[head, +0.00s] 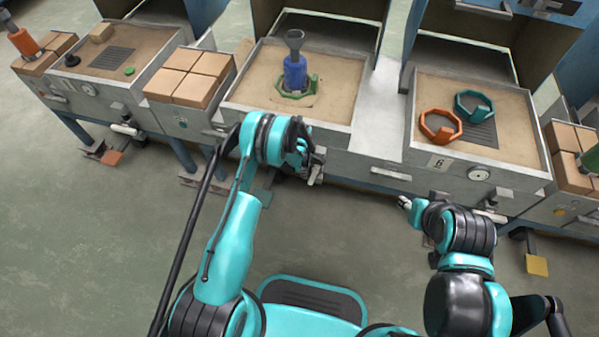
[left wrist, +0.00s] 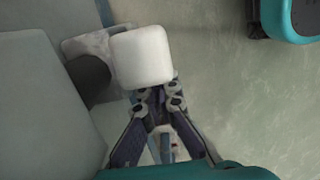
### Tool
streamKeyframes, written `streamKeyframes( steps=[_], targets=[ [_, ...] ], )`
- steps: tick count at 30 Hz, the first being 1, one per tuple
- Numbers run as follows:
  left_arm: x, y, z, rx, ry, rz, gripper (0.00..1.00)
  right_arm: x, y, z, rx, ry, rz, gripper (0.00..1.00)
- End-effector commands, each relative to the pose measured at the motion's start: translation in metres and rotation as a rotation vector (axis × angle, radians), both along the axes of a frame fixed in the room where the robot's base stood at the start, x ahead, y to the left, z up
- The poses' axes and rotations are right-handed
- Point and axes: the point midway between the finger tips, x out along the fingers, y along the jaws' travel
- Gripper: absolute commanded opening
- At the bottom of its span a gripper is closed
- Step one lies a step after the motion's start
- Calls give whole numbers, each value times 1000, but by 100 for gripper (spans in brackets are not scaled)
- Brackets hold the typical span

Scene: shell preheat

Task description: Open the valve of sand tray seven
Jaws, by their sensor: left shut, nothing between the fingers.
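The middle sand tray (head: 345,112) holds a blue cylinder with a grey funnel-like top inside a green ring; I cannot read its number. A pale valve handle (head: 316,175) shows below its front, partly hidden by my left gripper (head: 304,160). In the left wrist view the handle is a white rounded block (left wrist: 140,56) on a dark stem. The left fingers (left wrist: 157,95) are shut and empty, their tips right at the block's lower edge; I cannot tell whether they touch. My right gripper (head: 407,203) is below the right tray's front, its fingers too small to judge.
The right sand tray (head: 425,98) carries an orange ring (head: 440,127) and a green ring (head: 473,103), with a gauge on its front. The left sand tray (head: 150,50) stands beyond stacked tan blocks (head: 190,75). The floor in front is clear.

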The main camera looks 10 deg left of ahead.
Motion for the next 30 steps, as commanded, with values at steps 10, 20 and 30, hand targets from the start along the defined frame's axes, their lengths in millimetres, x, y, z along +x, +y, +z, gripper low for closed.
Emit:
streamKeyframes(
  steps=[10,20,30],
  targets=[
    [0,-2,0,0,0,0,0,0,0,0,0,0,0,40],
    [-1,-12,-6,-2,0,-1,0,0,0,0,0,0,0,40],
    [3,8,-7,-1,0,0,0,0,0,0,0,0,0,40]
  ],
)
